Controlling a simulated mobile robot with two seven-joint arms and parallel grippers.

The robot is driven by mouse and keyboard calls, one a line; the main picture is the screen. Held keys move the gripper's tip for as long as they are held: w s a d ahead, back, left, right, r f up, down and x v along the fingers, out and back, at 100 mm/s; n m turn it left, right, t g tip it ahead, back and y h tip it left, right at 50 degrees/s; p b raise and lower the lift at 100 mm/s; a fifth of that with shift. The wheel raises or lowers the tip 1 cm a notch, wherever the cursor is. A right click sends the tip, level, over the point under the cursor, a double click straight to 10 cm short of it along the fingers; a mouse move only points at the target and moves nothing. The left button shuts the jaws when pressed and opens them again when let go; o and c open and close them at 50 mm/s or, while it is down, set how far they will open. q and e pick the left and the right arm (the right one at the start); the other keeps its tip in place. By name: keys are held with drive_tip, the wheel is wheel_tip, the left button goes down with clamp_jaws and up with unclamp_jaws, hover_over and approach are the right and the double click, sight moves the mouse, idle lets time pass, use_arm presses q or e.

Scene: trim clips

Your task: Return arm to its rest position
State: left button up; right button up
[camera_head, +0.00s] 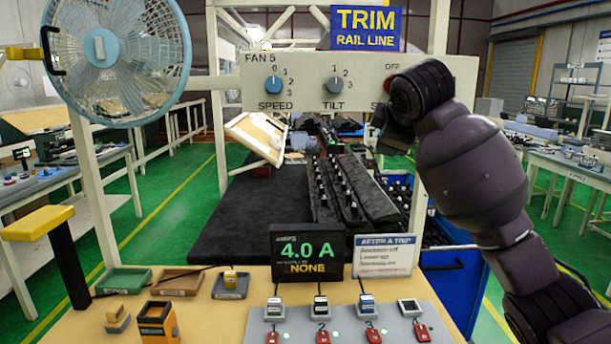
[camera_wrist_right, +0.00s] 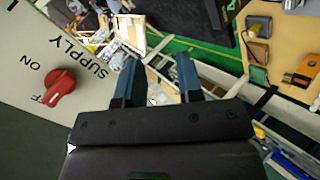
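My right arm (camera_head: 470,165) is dark and raised, reaching from the lower right up to the control panel (camera_head: 300,78). Its gripper is hidden behind the wrist in the head view. In the right wrist view my right gripper (camera_wrist_right: 158,76) has two blue-grey fingers apart, with nothing between them. The red supply knob (camera_wrist_right: 62,84) is left of the fingers and not touched by them. Its grip slants toward the partly readable off mark. My left arm and gripper are not in view.
A blue fan (camera_head: 100,47) stands at upper left. A display (camera_head: 307,254) reads 4.0 A and NONE, beside an instruction card (camera_head: 386,256). Several switches sit on the grey plate (camera_head: 345,330) in front. Small trays (camera_head: 180,284) and blocks lie on the bench at left.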

drive_tip(key=s+d+f+m+g, duration=0.15)
drive_tip(key=s+f, duration=0.25)
drive_tip(key=f, duration=0.7)
drive_tip(key=s+d+f+m+g, duration=0.15)
drive_tip(key=s+f, duration=0.35)
drive_tip(key=f, duration=0.6)
drive_tip(key=s+d+f+m, duration=0.2)
drive_tip(key=s+d+f, duration=0.15)
drive_tip(key=f, duration=0.65)
drive_tip(key=s+d+f+m+g, duration=0.1)
drive_tip(key=s+d+f+m, duration=0.3)
drive_tip(key=s, duration=0.6)
drive_tip(key=s+a+f+m+g, duration=0.1)
drive_tip(key=s+f+m+g, duration=0.1)
drive_tip(key=s+f, duration=0.65)
drive_tip(key=s+d+f+m+g, duration=0.1)
drive_tip(key=s+d+f+m, duration=0.15)
drive_tip(key=s, duration=1.05)
drive_tip(key=w+f+t, duration=0.7)
drive_tip(key=f, duration=0.3)
drive_tip(key=shift+w+a+t, duration=0.15)
drive_tip(key=shift+a+t, duration=0.05)
drive_tip(key=shift+t, duration=0.2)
drive_tip(key=shift+f+n, duration=0.1)
drive_tip(key=shift+n, duration=0.15)
